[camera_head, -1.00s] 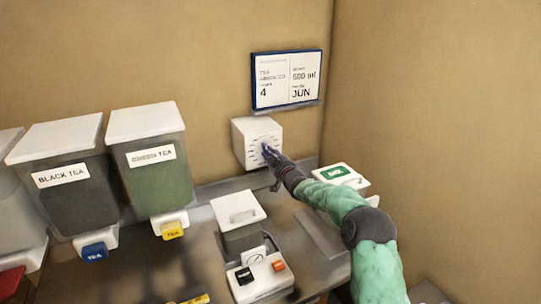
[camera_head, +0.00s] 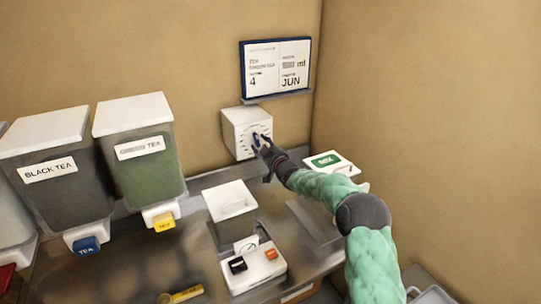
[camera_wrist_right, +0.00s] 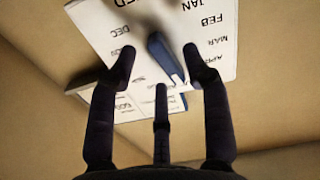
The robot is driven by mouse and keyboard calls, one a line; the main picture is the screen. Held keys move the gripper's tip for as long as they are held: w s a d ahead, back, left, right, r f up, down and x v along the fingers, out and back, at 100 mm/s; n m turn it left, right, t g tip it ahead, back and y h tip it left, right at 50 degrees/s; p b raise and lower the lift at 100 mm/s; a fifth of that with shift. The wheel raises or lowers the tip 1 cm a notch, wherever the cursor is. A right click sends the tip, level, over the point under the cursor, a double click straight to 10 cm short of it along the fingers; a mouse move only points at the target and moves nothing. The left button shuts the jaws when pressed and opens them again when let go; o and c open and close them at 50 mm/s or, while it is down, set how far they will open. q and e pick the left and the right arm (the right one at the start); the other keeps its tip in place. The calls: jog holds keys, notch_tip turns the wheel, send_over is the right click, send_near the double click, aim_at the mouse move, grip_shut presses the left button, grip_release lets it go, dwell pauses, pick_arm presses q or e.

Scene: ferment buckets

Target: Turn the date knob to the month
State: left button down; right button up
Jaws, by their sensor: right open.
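The date dial (camera_head: 233,122) is a white box on the back wall with a ring of marks on its face. In the right wrist view its white face (camera_wrist_right: 226,28) shows DEC, JAN, FEB, MAR and APR tilted. The blue knob (camera_wrist_right: 160,52) has a white tip at its lower end; the month it points at is not readable. My right gripper (camera_head: 259,143) is open in front of the dial. In the right wrist view its fingertips (camera_wrist_right: 159,52) appear on either side of the knob, apart from it. My left gripper is not in view.
A wall card (camera_head: 277,70) above the dial reads 4 and JUN. Black tea (camera_head: 55,190) and green tea (camera_head: 150,170) bins stand left. A white-lidded container (camera_head: 230,201), a scale-like unit with buttons (camera_head: 253,270) and a green-labelled box (camera_head: 330,161) stand on the counter.

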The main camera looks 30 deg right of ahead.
jog(key=s, duration=1.1)
jog(key=shift+d, duration=0.2)
jog(key=shift+f, duration=0.1)
